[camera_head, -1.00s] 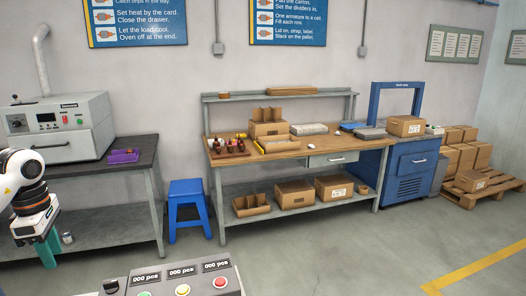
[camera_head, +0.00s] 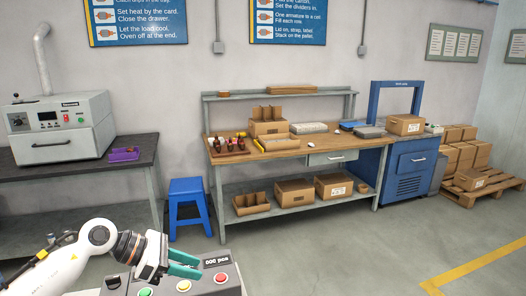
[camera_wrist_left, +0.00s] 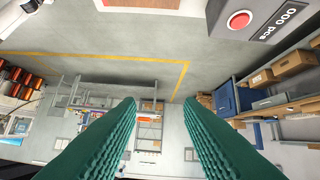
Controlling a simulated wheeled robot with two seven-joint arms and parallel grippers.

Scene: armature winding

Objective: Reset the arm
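My left gripper (camera_head: 184,264) reaches in from the lower left in the head view, with teal fingers over or in front of the button panel (camera_head: 190,286). In the left wrist view its two teal fingers (camera_wrist_left: 160,125) stand apart with nothing between them, so it is open and empty. The panel's red button (camera_wrist_left: 239,20) and part of its counter show at the top right of the left wrist view. In the head view the fingers hide part of the panel. My right gripper is not in view.
A wooden workbench (camera_head: 290,146) holds a tray of armatures (camera_head: 229,149) and cartons. A blue stool (camera_head: 188,206) stands left of it. An oven (camera_head: 60,128) and a purple tray (camera_head: 124,154) are on the left table. Open floor (camera_head: 330,250) lies right of the panel.

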